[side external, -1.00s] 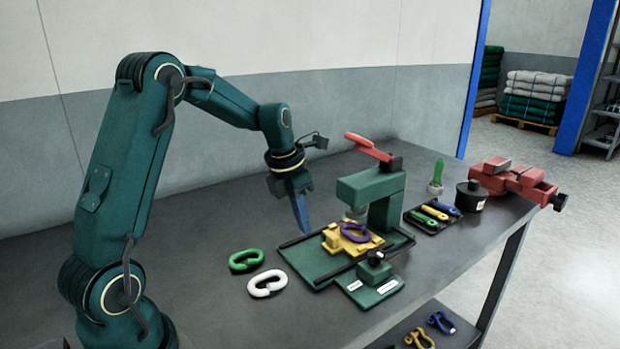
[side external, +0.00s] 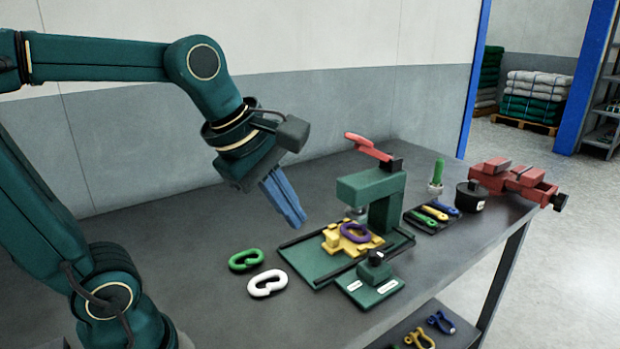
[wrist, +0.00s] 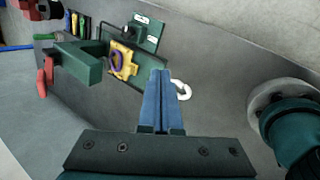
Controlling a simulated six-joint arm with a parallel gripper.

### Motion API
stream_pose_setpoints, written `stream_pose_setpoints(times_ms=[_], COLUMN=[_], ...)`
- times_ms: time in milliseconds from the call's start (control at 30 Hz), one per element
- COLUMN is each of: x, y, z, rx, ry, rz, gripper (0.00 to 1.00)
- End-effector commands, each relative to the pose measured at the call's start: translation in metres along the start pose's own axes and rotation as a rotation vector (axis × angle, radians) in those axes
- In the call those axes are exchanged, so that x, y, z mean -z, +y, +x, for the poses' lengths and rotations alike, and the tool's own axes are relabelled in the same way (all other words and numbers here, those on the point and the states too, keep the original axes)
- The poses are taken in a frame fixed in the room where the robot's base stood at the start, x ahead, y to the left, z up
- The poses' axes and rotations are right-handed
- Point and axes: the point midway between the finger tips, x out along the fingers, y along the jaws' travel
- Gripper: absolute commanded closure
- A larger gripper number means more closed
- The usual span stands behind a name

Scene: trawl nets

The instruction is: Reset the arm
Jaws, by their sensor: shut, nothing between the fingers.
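My gripper (side external: 299,221) has blue fingers, shut and empty. In the wrist view the fingers (wrist: 164,72) lie together and partly cover the white link (wrist: 182,89). The purple link (side external: 355,232) lies on the yellow fixture (side external: 375,243) under the press. The green link (side external: 246,260) and the white link (side external: 267,283) lie on the table left of the press base.
The press has a raised red lever (side external: 368,147). A dark tray (side external: 421,223) of coloured tools, a black round pot (side external: 471,197) and a red vise (side external: 520,181) stand to the right. A grey wall is behind. The table's left part is mostly clear.

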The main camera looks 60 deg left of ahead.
Motion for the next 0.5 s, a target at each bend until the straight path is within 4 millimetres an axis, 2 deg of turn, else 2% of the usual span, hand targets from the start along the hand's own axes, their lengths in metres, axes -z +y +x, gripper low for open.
stream_pose_setpoints(times_ms=[33, 200, 400, 500], x=[-0.004, -0.008, -0.004, -0.001], y=[-0.011, -0.044, -0.075, -0.084], z=[-0.004, -0.007, -0.002, 0.004], rx=[-0.014, -0.042, -0.043, -0.025], ry=[-0.008, -0.011, -0.001, 0.001], rz=[0.155, 0.678, 1.251, 1.477], gripper=[1.00, 1.00, 1.00, 1.00])
